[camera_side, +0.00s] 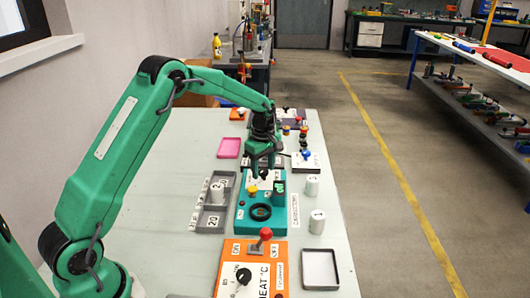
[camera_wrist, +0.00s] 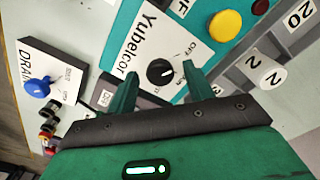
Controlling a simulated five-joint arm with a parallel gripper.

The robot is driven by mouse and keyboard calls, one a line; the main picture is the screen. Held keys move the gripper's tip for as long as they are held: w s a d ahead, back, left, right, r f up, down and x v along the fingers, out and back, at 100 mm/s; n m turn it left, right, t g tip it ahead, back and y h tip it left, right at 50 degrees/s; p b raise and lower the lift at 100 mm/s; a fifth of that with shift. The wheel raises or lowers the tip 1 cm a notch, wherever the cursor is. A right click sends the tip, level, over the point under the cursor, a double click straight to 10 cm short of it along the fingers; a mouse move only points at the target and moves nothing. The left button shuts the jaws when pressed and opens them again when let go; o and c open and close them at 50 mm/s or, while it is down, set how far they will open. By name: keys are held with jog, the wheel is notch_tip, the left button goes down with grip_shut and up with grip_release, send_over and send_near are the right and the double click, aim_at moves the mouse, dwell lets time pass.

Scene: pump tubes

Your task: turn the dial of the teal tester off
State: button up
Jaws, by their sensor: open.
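The teal tester (camera_side: 245,222) stands on the table below my gripper in the side view; it also shows in the wrist view (camera_wrist: 122,30). Its white panel reads "Yubelcor". The black round dial (camera_wrist: 160,72) sits on that panel, with a white mark on its right part and the word OFF printed above and to its right. My gripper (camera_wrist: 160,74) is open, one finger on each side of the dial in the picture, with gaps showing. It points down over the panel in the side view (camera_side: 262,170). I cannot tell the height gap or whether it touches.
A yellow button (camera_wrist: 225,25) is on the tester. A DRAIN box with a blue knob (camera_wrist: 37,87) stands beside it. A grey bin (camera_side: 206,219) holds white cylinders; others (camera_side: 317,222) stand right. An orange heater (camera_side: 228,256) with a red lever (camera_side: 265,234) is in front.

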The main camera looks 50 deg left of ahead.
aim_at(263, 170)
jog(key=shift+r, duration=0.1)
notch_tip(263, 170, up, 7)
jog(key=shift+r, duration=0.3)
dwell(0.5)
